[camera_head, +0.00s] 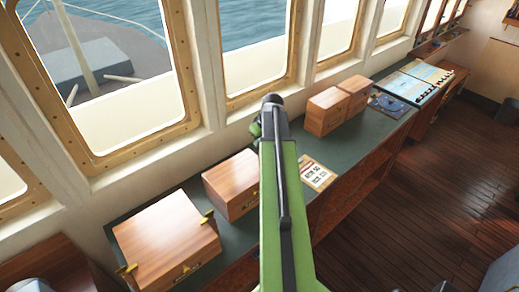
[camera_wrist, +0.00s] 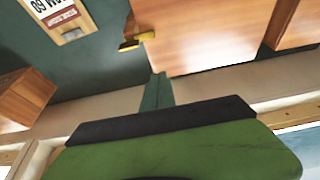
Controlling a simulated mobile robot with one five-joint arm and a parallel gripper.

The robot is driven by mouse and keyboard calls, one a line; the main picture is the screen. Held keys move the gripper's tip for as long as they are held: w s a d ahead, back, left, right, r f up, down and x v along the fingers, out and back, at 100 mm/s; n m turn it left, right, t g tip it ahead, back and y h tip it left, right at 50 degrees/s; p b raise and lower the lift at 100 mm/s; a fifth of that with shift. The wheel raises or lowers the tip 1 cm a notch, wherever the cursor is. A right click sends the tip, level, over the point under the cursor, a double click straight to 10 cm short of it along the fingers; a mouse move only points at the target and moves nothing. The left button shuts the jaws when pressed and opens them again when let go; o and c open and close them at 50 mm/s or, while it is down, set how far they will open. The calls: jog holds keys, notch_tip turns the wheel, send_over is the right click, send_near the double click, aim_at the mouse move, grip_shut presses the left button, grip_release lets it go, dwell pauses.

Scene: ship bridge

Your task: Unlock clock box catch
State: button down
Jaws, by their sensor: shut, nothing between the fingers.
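A wooden box (camera_head: 230,185) stands on the dark green counter, left of my arm. I take it to be the box (camera_wrist: 200,35) at upper middle in the wrist view. There a brass-and-dark catch (camera_wrist: 137,41) sticks out from its left side. My gripper (camera_wrist: 158,80) is shut and empty, its green fingers pointing at the box's lower edge near the catch. The tip and the catch look apart; whether the tip touches the box I cannot tell. In the head view my green arm hides that box's right side, its catch and the fingertips.
A larger wooden box (camera_head: 166,240) with brass catches stands at the near left. Smaller wooden boxes (camera_head: 327,110) stand farther along the counter (camera_head: 378,128). A printed card (camera_head: 317,174) lies right of my arm. Framed windows (camera_head: 258,40) line the back. The floor (camera_head: 440,175) at right is clear.

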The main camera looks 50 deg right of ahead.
aim_at(257, 161)
jog(key=b+x, duration=0.8)
jog(key=x, duration=0.1)
jog(key=shift+s+f, duration=0.1)
jog(key=shift+f, duration=0.05)
jog(key=shift+s+f+b, duration=0.1)
jog(key=shift+f+b, duration=0.25)
jog(key=s, duration=0.3)
jog(key=shift+a+r+p, duration=0.25)
jog(key=shift+r+p, duration=0.1)
jog(key=shift+p, duration=0.05)
jog(key=shift+s, duration=0.3)
jog(key=shift+w, duration=0.15)
